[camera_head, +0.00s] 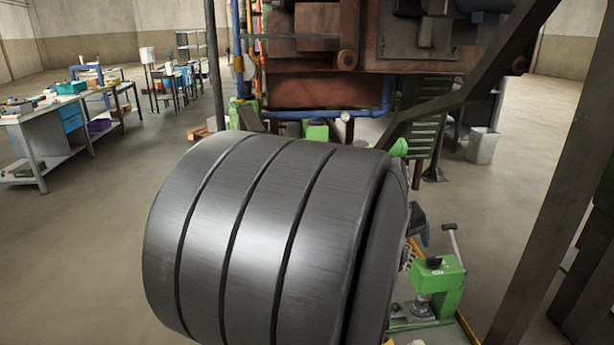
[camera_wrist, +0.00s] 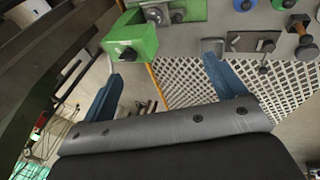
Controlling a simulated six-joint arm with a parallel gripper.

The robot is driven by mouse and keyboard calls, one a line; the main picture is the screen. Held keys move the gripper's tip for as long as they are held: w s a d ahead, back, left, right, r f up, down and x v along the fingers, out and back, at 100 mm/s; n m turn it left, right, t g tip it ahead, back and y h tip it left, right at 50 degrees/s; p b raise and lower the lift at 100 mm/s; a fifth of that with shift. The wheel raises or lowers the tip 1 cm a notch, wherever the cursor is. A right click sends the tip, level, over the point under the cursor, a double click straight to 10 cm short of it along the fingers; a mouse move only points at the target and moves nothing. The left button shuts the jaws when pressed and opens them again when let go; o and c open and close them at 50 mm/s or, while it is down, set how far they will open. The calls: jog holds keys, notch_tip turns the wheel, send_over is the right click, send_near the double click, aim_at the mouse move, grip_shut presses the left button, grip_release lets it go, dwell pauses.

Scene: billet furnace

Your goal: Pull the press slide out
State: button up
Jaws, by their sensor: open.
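A small green press (camera_head: 436,287) with a dark round part and an upright lever (camera_head: 453,243) stands at the lower right of the head view, just right of my large dark arm link. In the wrist view a green block (camera_wrist: 130,36) with a dark knob on its face sits at the upper left, near the left finger. I take it for part of the press; I cannot tell which part is the slide. My gripper (camera_wrist: 164,70) shows two blue fingers spread wide, with nothing between them. In the head view my arm hides most of it.
A grey plate (camera_wrist: 222,18) with knobs and small fittings lies beyond the fingers, beside a white perforated panel (camera_wrist: 195,85). The furnace structure (camera_head: 330,90) with blue pipes stands behind my arm. A dark slanted post (camera_head: 550,190) rises at the right. Workbenches (camera_head: 60,130) stand far left.

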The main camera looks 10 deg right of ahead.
jog(key=shift+f, duration=0.1)
jog(key=c, duration=0.7)
jog(key=w+a+f+n+g+h, duration=0.1)
jog(key=f+n, duration=0.1)
jog(key=f, duration=0.2)
jog(key=w+a+f+n+g+h, duration=0.1)
jog(key=w+a+f+n+g, duration=0.1)
jog(key=f, duration=0.2)
jog(key=w+a+f+n+g+h, duration=0.1)
jog(key=a+f+n, duration=0.1)
jog(key=f, duration=0.3)
jog(key=shift+w+a+g, duration=0.1)
jog(key=shift+w+g, duration=0.1)
jog(key=shift+g, duration=0.2)
jog(key=shift+c, duration=0.6)
jog(key=w+a+f+n+h, duration=0.5)
jog(key=a+f+n+h, duration=0.1)
jog(key=a+f+n, duration=0.15)
jog(key=shift+t, duration=0.4)
jog(key=x, duration=1.8)
jog(key=shift+w, duration=0.1)
